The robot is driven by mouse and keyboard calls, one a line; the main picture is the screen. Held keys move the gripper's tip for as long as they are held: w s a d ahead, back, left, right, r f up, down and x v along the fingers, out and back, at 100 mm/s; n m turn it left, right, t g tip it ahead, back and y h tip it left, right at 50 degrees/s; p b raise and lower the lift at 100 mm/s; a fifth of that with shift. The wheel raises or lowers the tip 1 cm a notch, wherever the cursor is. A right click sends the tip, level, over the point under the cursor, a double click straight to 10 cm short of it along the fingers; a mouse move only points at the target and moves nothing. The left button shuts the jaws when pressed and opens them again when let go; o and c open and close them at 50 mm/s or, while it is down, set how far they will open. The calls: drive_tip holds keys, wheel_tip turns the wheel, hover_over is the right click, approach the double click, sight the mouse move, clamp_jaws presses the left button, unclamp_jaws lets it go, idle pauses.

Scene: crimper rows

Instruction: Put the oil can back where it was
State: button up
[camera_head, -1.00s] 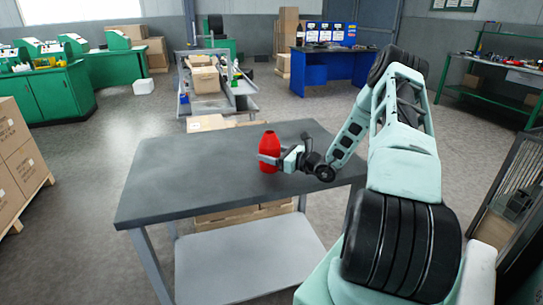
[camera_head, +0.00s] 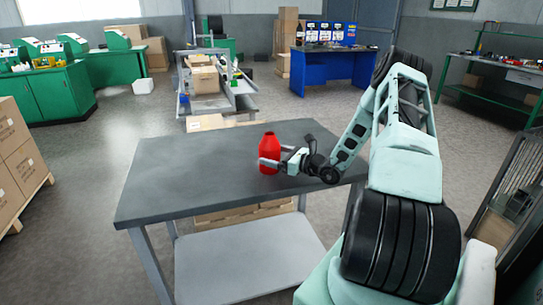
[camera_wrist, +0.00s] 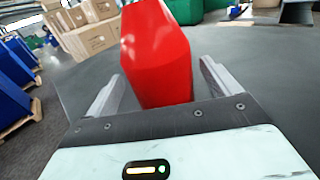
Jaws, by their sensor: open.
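The red oil can (camera_head: 268,150) stands upright on the grey table (camera_head: 170,180), towards its right part. It fills the upper middle of the wrist view (camera_wrist: 156,55). My gripper (camera_head: 272,162) is level with the can, its fingers reaching towards it from the right. In the wrist view my gripper (camera_wrist: 160,88) is open, one finger on each side of the can. A gap shows between each finger and the can. The can's lower front is partly hidden by a finger in the head view, and its top is cut off in the wrist view.
The left half of the tabletop is bare. A lower shelf (camera_head: 245,262) lies under the table. Beyond stand a cart with boxes (camera_head: 205,80), a blue bench (camera_head: 330,68) and green machines (camera_head: 50,90). Stacked cartons (camera_head: 15,150) stand at the left.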

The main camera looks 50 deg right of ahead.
drive_tip(key=s, duration=0.3)
drive_tip(key=s+d, duration=0.1)
drive_tip(key=s, duration=0.3)
drive_tip(key=s+d+b, duration=0.1)
drive_tip(key=s, duration=0.2)
drive_tip(key=shift+s+r, duration=0.15)
drive_tip(key=shift+s, duration=0.1)
drive_tip(key=s+a+r+n+g+y, duration=0.1)
drive_tip(key=a+n+g+y, duration=0.5)
drive_tip(key=a+n+g, duration=1.35)
drive_tip(key=s+a+r+n+h+p, duration=0.1)
drive_tip(key=s+a+r+n+h, duration=0.2)
drive_tip(key=a+n, duration=0.4)
drive_tip(key=s+a+r+n+t+h+p, duration=0.1)
drive_tip(key=s+a+r+n, duration=0.5)
drive_tip(key=a, duration=0.8)
drive_tip(key=s+a+r+n+t+h+p, duration=0.1)
drive_tip(key=s+a+r+n+h, duration=0.3)
drive_tip(key=s+a+n, duration=0.4)
drive_tip(key=a+r+n+p, duration=0.1)
drive_tip(key=a, duration=0.1)
drive_tip(key=shift+s+a+r+h, duration=0.15)
drive_tip(key=shift+a+h, duration=0.2)
drive_tip(key=shift+h, duration=0.05)
